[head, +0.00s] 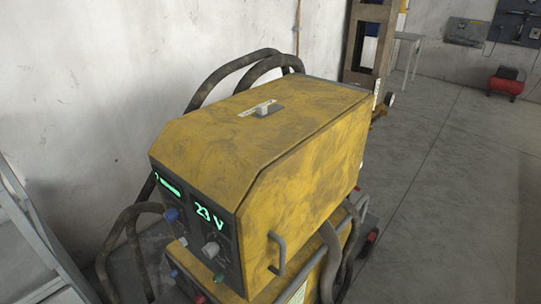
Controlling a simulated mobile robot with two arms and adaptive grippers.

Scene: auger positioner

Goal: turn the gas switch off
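A yellow welding machine (260,150) with worn, dirty paint stands in the middle of the head view. Its dark front panel faces the lower left, with a lit green display (210,217) reading 23 V. A blue knob (171,215) and a pale knob (211,250) sit below the displays. A small white fitting (263,107) on a dark plate is on the top cover, next to a pale label. I cannot tell which of these parts is the gas switch or how it is set. Neither gripper is in view.
Thick dark hoses (226,72) loop behind the machine and down its left side. A grey handle (277,252) sticks out low on its side. A grey metal frame (32,235) stands at the left edge. The concrete floor (450,200) to the right is clear.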

